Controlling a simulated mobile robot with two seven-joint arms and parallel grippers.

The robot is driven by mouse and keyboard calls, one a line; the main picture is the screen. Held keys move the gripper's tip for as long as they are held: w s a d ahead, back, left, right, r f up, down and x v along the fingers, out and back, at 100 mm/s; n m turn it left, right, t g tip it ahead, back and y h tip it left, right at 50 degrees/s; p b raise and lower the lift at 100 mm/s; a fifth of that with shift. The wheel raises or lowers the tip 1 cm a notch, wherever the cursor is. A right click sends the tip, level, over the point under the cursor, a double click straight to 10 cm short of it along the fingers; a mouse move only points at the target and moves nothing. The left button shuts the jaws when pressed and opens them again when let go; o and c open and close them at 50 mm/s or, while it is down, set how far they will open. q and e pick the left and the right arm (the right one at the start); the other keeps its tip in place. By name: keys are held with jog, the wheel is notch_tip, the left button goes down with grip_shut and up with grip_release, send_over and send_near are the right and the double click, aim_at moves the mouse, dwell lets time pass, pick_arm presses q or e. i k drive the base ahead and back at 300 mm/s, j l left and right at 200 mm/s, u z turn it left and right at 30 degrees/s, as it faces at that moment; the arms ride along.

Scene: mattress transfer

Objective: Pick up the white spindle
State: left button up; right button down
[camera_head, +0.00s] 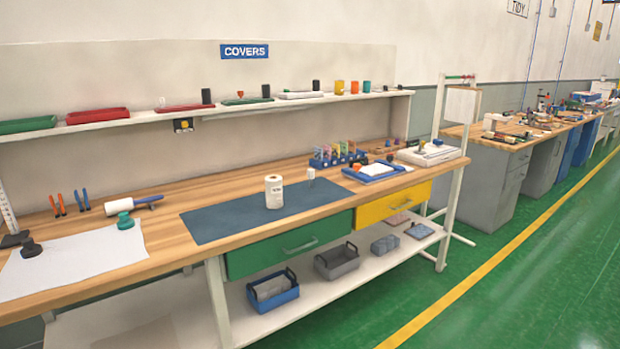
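No part of my left or right gripper shows in the head view. I cannot tell for certain which white piece is the spindle. A small slim white upright piece (311,175) stands near the back right of the blue-grey mat (225,220). A larger white cylinder (273,191) with faint print stands upright on the mat, left of the slim piece and apart from it. A white roll (118,206) with a blue handle end lies on the bench at the left. Nothing holds any of these.
The wooden bench (165,247) also bears a white sheet (75,262), a blue tray (377,171) and a rack of coloured tools (337,155). A shelf (230,106) runs above the back. Green floor (540,265) lies open to the right.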

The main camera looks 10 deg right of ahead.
aim_at(311, 172)
jog(key=i+l+u, duration=0.15)
jog(key=i, duration=0.25)
jog(key=i+l+u, duration=0.1)
jog(key=i+l, duration=0.3)
